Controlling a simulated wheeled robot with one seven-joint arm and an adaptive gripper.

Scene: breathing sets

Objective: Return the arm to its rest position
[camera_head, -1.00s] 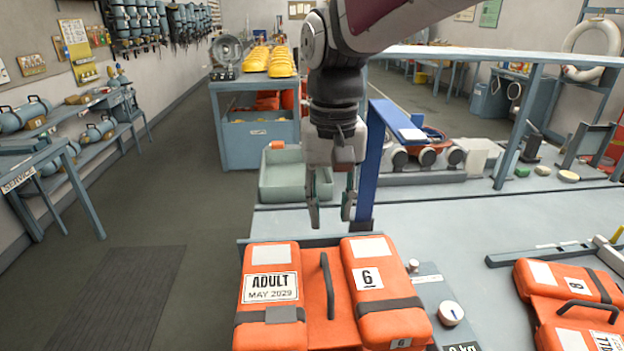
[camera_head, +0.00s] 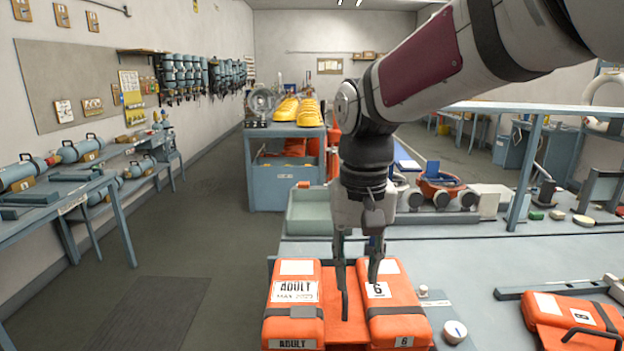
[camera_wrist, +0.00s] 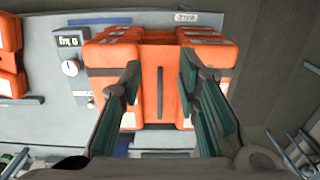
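My gripper (camera_head: 357,262) points down above the orange life jacket marked ADULT and 6 (camera_head: 294,268). In the wrist view, the two green-padded fingers of my gripper (camera_wrist: 161,95) are spread wide apart, with nothing between them. The orange life jacket (camera_wrist: 146,62) lies beyond the fingertips, on the grey bench, with its dark handle (camera_wrist: 160,92) showing in the gap. My upper arm reaches in from the top right of the head view. The exact height of the fingertips above the jacket is hard to tell.
A second orange life jacket (camera_head: 560,312) lies at the right on the grey bench (camera_head: 480,262). A pale green bin (camera_head: 310,211) stands behind my gripper. A dial scale (camera_head: 455,331) is beside the first jacket. The dark floor (camera_head: 215,260) at left is open.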

